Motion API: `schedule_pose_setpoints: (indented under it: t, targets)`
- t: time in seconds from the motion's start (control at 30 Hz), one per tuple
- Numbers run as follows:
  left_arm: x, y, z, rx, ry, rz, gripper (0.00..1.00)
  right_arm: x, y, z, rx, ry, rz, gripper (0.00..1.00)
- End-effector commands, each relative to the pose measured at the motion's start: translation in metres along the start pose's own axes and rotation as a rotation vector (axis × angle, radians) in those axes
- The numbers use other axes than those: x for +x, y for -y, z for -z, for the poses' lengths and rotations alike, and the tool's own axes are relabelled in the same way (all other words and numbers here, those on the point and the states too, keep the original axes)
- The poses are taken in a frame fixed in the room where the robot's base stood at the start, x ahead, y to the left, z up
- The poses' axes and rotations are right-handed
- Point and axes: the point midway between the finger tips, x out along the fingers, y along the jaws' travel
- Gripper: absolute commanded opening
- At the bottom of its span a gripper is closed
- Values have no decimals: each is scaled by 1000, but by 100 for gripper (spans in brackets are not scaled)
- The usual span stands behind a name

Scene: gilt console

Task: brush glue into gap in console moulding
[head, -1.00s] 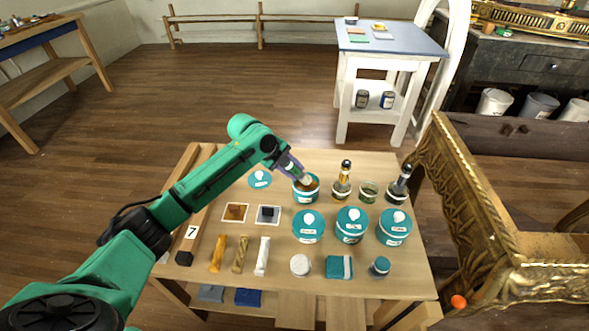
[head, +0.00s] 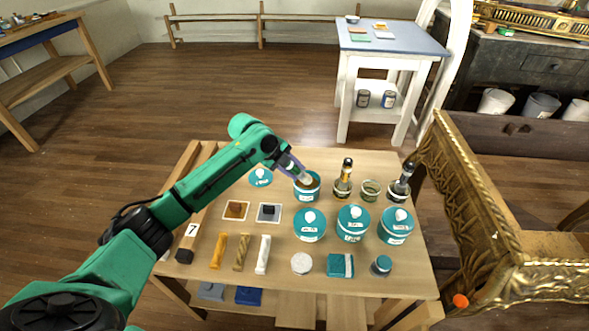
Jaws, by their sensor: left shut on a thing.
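My left gripper (head: 296,171) reaches over the work table and is shut on a small pale-tipped tool, probably the brush (head: 305,179). Its lower end is at the mouth of an open teal-and-white pot (head: 307,194) with brownish contents. I cannot tell how deep the tip is, and the fingers hide most of the tool. The gilt console (head: 446,160) with carved moulding stands at the right, apart from the gripper. The gap in its moulding is too small to make out. My right gripper is out of view.
The wooden table (head: 205,268) carries lidded teal tins (head: 353,237), jars holding brushes (head: 344,190), coloured sticks (head: 241,252) and a teal block (head: 340,265). An orange ball (head: 460,301) shows by the console. A white side table (head: 390,45) stands behind, with open floor between.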

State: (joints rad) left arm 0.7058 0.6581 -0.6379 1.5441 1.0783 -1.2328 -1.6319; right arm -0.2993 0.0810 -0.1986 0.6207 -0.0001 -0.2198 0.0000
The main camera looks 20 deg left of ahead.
Motion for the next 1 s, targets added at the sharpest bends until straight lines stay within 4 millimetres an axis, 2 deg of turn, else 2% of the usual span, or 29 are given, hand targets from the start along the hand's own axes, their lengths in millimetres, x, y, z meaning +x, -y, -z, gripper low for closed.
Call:
schedule_pose_setpoints:
  t: [1.0]
  targets:
    - [9, -5, -1, 0, 0, 0, 0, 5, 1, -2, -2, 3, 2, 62]
